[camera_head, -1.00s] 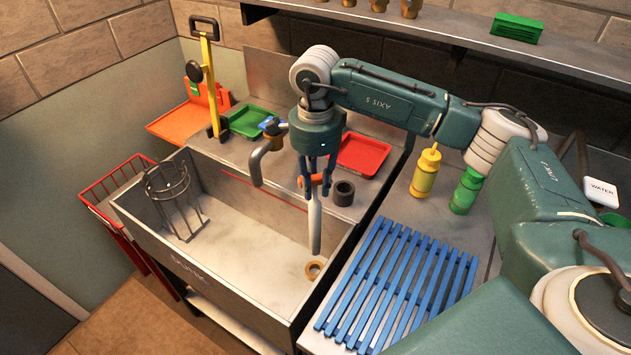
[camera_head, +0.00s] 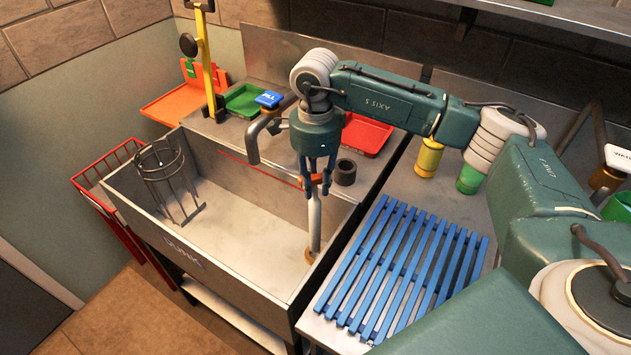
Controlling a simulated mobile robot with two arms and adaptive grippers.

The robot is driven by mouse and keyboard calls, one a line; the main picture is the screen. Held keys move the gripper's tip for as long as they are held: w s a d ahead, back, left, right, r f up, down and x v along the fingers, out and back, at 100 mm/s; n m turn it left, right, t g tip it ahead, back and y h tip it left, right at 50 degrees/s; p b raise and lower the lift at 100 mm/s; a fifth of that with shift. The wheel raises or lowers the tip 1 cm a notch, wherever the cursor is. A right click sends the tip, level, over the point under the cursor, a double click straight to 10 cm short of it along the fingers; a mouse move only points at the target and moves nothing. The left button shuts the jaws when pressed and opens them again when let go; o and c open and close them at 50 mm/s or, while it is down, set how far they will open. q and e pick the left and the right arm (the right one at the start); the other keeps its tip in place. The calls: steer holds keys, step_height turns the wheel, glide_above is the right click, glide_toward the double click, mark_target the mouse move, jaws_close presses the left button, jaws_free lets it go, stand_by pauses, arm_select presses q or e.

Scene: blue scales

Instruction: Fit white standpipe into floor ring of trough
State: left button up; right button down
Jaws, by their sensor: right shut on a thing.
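The white standpipe (camera_head: 315,222) hangs near upright over the right end of the grey trough (camera_head: 160,226). My right gripper (camera_head: 315,183) points down and is shut on its upper part, by an orange piece (camera_head: 299,181). The brass-coloured floor ring (camera_head: 308,256) lies on the trough floor near the right wall. The pipe's lower end overlaps the ring in the picture and hides part of it. I cannot tell whether the end is inside the ring or just above it. My left gripper is not in view.
A wire cage (camera_head: 163,172) stands in the trough's left part. A grey tap (camera_head: 253,146) reaches over the back wall, left of my gripper. A dark ring (camera_head: 345,172) sits on the back ledge. A blue slatted rack (camera_head: 405,270) lies on the right counter.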

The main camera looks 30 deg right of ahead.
mark_target(316, 201)
steer(key=shift+f+b, duration=0.35)
steer(key=shift+b, duration=0.1)
stand_by(0.9)
steer(key=shift+f+b, duration=1.75)
steer(key=shift+f, duration=0.35)
steer(key=c, duration=1.4)
jaws_free()
step_height(316, 201, up, 12)
